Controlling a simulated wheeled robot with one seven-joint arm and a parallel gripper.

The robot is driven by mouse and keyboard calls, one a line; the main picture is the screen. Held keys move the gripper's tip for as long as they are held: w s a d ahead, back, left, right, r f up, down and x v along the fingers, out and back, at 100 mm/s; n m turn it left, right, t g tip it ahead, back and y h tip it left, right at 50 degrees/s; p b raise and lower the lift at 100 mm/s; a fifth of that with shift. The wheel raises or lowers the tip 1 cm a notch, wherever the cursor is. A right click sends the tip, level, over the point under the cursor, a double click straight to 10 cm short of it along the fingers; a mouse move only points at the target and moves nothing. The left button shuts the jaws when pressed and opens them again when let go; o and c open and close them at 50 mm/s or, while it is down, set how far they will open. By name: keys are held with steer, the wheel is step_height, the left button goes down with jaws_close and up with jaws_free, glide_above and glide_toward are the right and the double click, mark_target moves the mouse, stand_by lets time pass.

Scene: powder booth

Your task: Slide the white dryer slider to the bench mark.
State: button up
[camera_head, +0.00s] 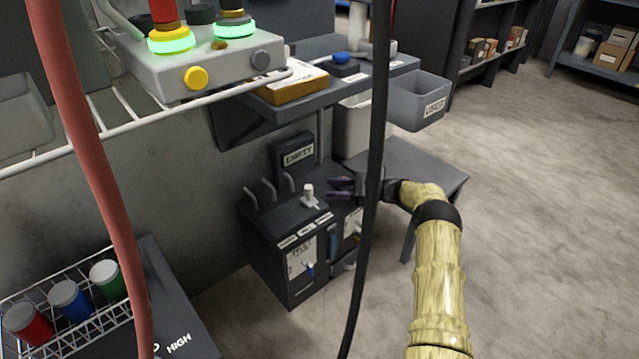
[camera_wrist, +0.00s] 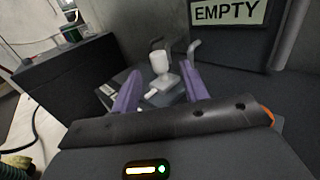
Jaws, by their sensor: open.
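The white dryer slider (camera_head: 309,194) is a small knob on a base, standing on the top face of a dark dryer unit (camera_head: 275,225). In the wrist view the slider (camera_wrist: 160,66) stands upright just ahead, between the two purple fingers. My gripper (camera_head: 338,189) is to the right of the slider in the head view, with its fingers pointing left at it. In the wrist view my gripper (camera_wrist: 157,88) is open, with a gap on either side of the slider. I cannot make out the bench mark clearly; small labels on the front edge are too small to read.
A sign reading EMPTY (camera_head: 298,155) stands behind the dryer, with bent grey pipes (camera_head: 270,186) at its back left. A black hose (camera_head: 372,150) and a red hose (camera_head: 95,150) hang in front. A grey shelf (camera_head: 240,123) overhangs behind.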

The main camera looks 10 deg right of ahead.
steer(key=p+v, duration=0.1)
steer(key=v, duration=0.8)
steer(key=shift+d, duration=0.35)
steer(key=shift+f, duration=0.1)
